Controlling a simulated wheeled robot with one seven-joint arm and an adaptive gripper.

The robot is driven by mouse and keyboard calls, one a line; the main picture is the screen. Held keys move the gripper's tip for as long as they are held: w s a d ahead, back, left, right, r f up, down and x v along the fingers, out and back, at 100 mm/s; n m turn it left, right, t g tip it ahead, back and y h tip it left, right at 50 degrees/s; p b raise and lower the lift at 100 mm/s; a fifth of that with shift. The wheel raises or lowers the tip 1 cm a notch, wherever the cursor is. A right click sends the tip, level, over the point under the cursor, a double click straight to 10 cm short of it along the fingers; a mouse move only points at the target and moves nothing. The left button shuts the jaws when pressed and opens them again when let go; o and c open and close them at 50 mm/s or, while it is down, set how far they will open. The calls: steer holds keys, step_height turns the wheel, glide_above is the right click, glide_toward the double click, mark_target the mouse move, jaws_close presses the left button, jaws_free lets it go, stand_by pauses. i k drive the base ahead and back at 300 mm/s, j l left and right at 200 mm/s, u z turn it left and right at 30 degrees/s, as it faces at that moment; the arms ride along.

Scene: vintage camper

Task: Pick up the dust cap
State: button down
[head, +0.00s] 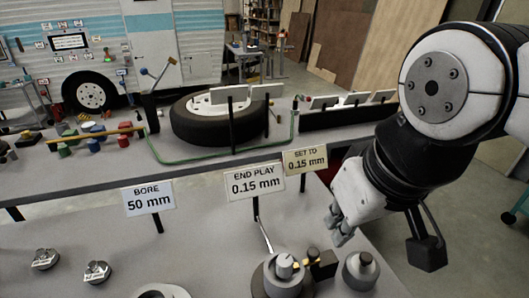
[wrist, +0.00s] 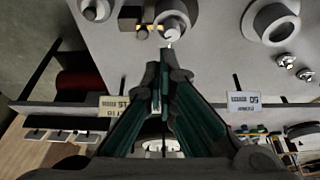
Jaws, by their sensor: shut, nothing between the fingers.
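No part is marked as the dust cap, so I cannot tell for sure which it is. A grey round part with a dark knob (head: 362,266) stands on the near bench at right; it also shows in the wrist view (wrist: 95,9) at top left. A grey hub with a central post (head: 284,272) stands left of it, and shows in the wrist view (wrist: 172,12). Two small shiny metal parts (head: 44,259) (head: 96,272) lie at the left. My gripper (head: 339,232) is shut and empty above the bench, apart from these parts; its fingertips (wrist: 163,75) show below the hub.
A dark block with brass bits (head: 320,264) stands between hub and knobbed part. A large ring (head: 163,292) is cut off at the bottom. Signs on posts, including "END PLAY 0.15 mm" (head: 256,182), line the bench's back edge. A tyre (head: 222,122) lies beyond.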

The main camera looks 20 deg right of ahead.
mark_target(360, 270)
steer(key=k+l, duration=0.3)
steer(key=l, duration=0.15)
steer(key=k+l, duration=0.3)
steer(key=l, duration=0.15)
